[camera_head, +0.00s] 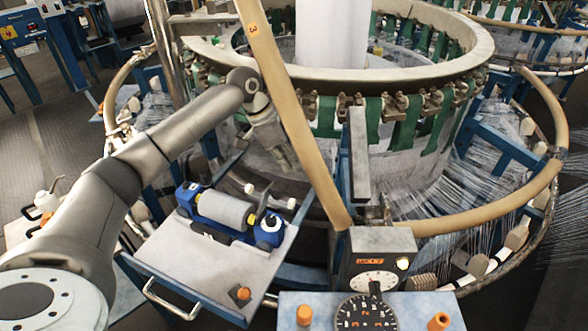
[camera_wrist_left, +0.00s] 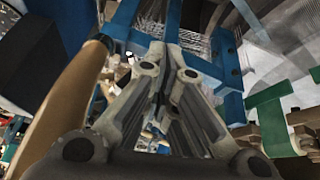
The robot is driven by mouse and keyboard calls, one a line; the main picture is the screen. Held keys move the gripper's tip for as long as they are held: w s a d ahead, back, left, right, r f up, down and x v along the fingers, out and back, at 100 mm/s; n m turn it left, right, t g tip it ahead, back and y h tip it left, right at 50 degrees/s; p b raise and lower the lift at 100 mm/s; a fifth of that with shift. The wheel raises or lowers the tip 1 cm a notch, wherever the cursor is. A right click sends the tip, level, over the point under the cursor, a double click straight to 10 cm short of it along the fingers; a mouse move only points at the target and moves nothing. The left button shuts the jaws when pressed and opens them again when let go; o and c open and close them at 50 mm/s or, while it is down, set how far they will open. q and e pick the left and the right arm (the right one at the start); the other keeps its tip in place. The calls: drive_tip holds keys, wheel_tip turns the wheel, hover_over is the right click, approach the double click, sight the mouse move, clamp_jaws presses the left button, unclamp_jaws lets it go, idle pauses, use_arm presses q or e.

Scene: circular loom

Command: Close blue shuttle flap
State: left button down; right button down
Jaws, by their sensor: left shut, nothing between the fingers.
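A blue shuttle (camera_head: 268,236) with a grey roll (camera_head: 224,209) lies on a metal tray (camera_head: 176,262) at the lower left of centre in the head view. A thin dark piece stands up near its right end; I cannot tell whether this is the flap. My left gripper (camera_head: 284,162) is above and to the right of the shuttle, apart from it and partly behind a tan rail. Its fingers are shut and empty, as the left wrist view (camera_wrist_left: 172,55) also shows. The shuttle cannot be made out in the left wrist view. My right gripper is not in view.
A tan rail (camera_head: 290,115) slants down close beside my left gripper. The loom ring (camera_head: 400,75) with green straps stands behind. A control box with a dial (camera_head: 367,310) stands at front right of the tray. White threads (camera_head: 480,185) spread at right.

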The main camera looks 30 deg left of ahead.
use_arm(q)
wheel_tip(320, 180, down, 9)
drive_tip(key=p, duration=0.4)
drive_tip(key=shift+s+r+p, duration=0.15)
drive_tip(key=shift+s+p, duration=0.15)
drive_tip(key=shift+s, duration=0.1)
drive_tip(key=shift+d, duration=0.1)
drive_tip(key=shift+a, duration=0.2)
drive_tip(key=shift+a+r+h+b, duration=0.15)
drive_tip(key=shift+a+h+b, duration=0.1)
drive_tip(key=shift+h+b, duration=0.05)
